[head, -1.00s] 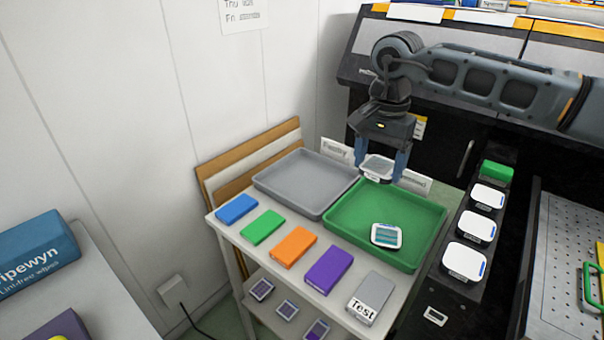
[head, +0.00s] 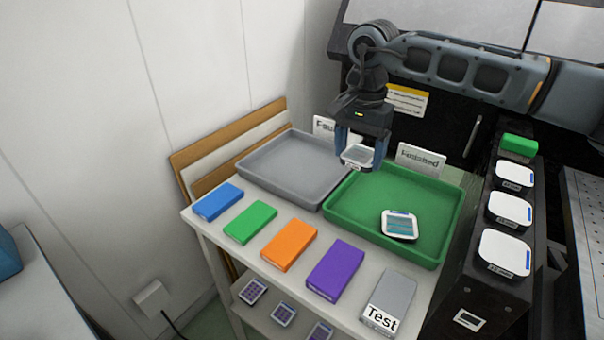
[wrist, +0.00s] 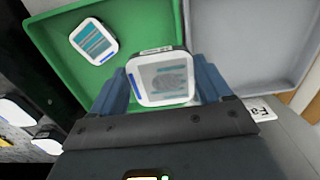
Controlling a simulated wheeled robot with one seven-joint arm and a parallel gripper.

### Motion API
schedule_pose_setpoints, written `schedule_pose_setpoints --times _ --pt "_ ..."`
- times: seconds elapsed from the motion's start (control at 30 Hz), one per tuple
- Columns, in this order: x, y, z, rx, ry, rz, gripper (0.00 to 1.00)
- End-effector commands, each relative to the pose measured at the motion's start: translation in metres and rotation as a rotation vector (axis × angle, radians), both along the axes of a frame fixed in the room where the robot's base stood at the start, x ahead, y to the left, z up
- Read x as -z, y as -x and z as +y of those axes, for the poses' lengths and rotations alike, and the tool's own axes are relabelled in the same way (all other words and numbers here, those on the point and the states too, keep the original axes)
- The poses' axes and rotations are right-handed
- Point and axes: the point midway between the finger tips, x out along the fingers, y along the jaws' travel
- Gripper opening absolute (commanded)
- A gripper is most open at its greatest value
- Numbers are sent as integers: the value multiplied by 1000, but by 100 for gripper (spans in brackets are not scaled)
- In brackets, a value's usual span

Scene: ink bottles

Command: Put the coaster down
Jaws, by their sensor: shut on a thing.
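My gripper (head: 360,158) is shut on a white coaster (head: 357,156) with a grey printed patch. The held coaster also shows in the wrist view (wrist: 163,78), between the two blue fingers. In the head view it is above the back of the trays, near where the grey tray (head: 250,172) and the green tray (head: 440,257) meet. In the wrist view the green tray lies at left behind it and the grey tray at right. Another white coaster (head: 399,225) with a teal striped print lies in the green tray.
Blue, green, orange, purple and grey blocks line the front of the cart; the grey one (head: 388,302) reads "Test". White coasters (head: 507,252) stand in a row on the dark ledge at right, with a green block (head: 518,145) behind. Label cards stand behind the trays.

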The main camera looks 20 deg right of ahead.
Motion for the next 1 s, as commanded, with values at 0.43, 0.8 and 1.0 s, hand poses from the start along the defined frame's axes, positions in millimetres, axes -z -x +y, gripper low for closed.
schedule_pose_setpoints --times 0.43,0.8,1.0 --pt "48 -65 51 1 0 1 37" --pt "68 -90 69 -1 1 1 37" --pt "87 -89 70 0 -1 2 37"
